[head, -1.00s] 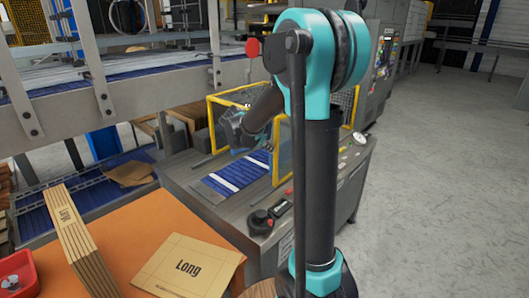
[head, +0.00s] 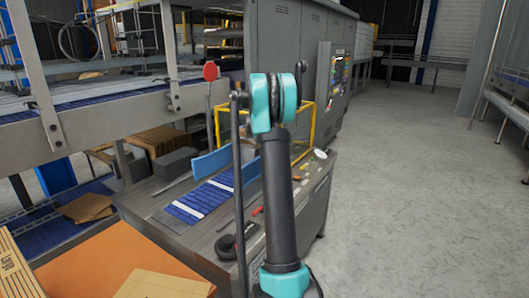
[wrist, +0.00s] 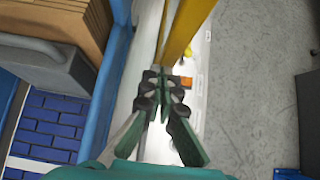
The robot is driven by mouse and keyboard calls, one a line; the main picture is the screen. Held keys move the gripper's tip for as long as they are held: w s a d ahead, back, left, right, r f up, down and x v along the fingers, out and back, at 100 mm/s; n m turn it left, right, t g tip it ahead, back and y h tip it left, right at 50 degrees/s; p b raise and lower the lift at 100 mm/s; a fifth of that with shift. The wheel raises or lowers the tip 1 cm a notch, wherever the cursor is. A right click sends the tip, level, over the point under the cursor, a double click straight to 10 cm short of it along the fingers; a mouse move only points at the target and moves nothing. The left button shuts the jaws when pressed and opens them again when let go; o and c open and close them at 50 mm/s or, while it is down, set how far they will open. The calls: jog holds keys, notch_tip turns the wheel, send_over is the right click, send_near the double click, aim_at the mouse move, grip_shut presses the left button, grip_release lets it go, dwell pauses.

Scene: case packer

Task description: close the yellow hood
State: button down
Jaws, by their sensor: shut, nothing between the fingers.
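The yellow hood (head: 217,124) is a yellow-edged frame over the back of the grey machine table, beyond the blue slatted conveyor (head: 200,200). My upright arm covers part of it in the head view, and I cannot tell its exact angle. In the wrist view a yellow bar of the hood (wrist: 190,28) runs up from just beyond my fingertips. My gripper (wrist: 163,76) is shut and empty, close to the lower end of that bar. I cannot tell whether it touches. The gripper is hidden behind my arm in the head view.
A blue guard plate (head: 212,162) stands beside the conveyor; its edge is left of my gripper in the wrist view. A red button (head: 211,72) stands on a post. An orange table (head: 110,260) with cardboard is at near left. Grey floor (head: 420,180) is open at right.

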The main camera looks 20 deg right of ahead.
jog(key=w+d, duration=0.5)
jog(key=d, duration=0.2)
jog(key=shift+d, duration=0.35)
jog(key=shift+w+d+r, duration=0.1)
jog(key=shift+r, duration=0.05)
jog(key=s+a+r, duration=0.6)
jog(key=a, duration=0.4)
jog(key=shift+s+r, duration=0.25)
jog(key=shift+r, duration=0.1)
